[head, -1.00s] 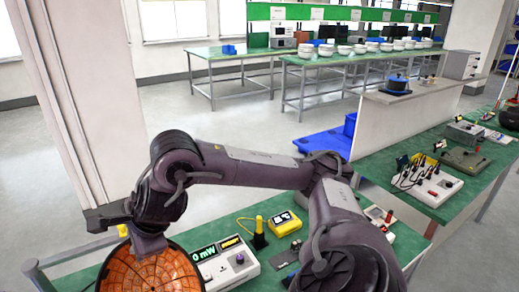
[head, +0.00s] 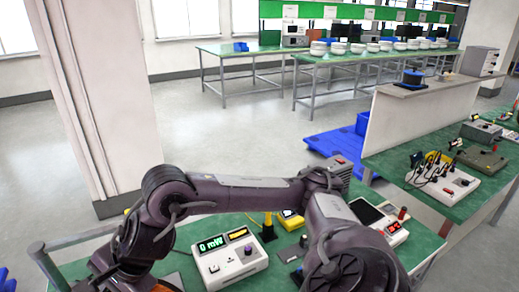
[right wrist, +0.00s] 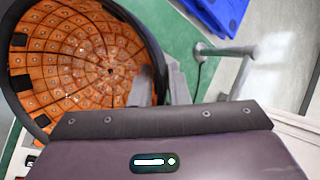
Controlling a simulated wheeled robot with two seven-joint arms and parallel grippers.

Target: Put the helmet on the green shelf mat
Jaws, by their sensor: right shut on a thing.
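The helmet (right wrist: 85,60) shows in the right wrist view as a bowl with an orange, grid-lined inside and a dark rim. Its hollow side faces that camera. My right gripper (right wrist: 160,85) is shut on the helmet's rim at its right side. In the head view, only a small dark-edged part of the helmet (head: 168,283) shows at the bottom edge, below my right arm. My left gripper is not in view. I cannot pick out the green shelf mat from the green bench tops.
A white meter (head: 228,264) and a yellow device (head: 290,220) stand on the near green bench. A side bench (head: 385,165) holds several instruments at the right. Open floor (head: 230,130) lies behind my arm.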

